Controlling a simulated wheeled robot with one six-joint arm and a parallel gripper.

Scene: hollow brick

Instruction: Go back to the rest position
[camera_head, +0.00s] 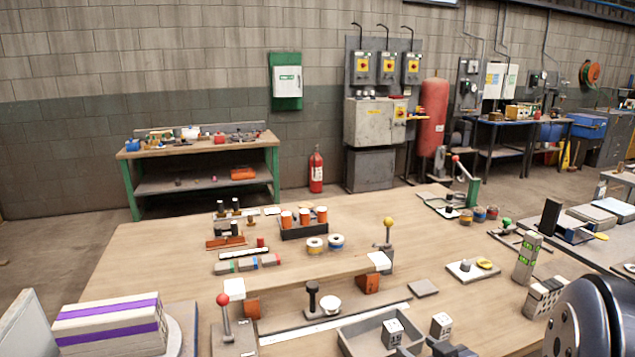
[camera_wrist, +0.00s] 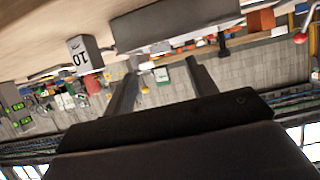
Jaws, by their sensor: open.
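My gripper (camera_wrist: 161,68) is open, with its two dark fingers apart and nothing between them. The wrist view is upside down, with the tabletop along its upper edge. In the head view, dark parts of my gripper show at the bottom edge, beside a grey tray (camera_head: 352,342); its fingers are partly cut off there. A grey block with a numbered white face (camera_head: 393,333) stands in the tray. Another such block (camera_head: 441,325) stands to the right of the tray. In the wrist view a block marked 10 (camera_wrist: 85,52) is left of my fingers, apart from them.
On the wooden table (camera_head: 150,250) stand a red-knobbed lever (camera_head: 223,300), a yellow-knobbed lever (camera_head: 388,222), a raised plank (camera_head: 310,277) and a dark stamp-like handle (camera_head: 312,297). Purple-striped bricks (camera_head: 110,325) are at the left; a hollow brick (camera_head: 545,297) is at the right.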

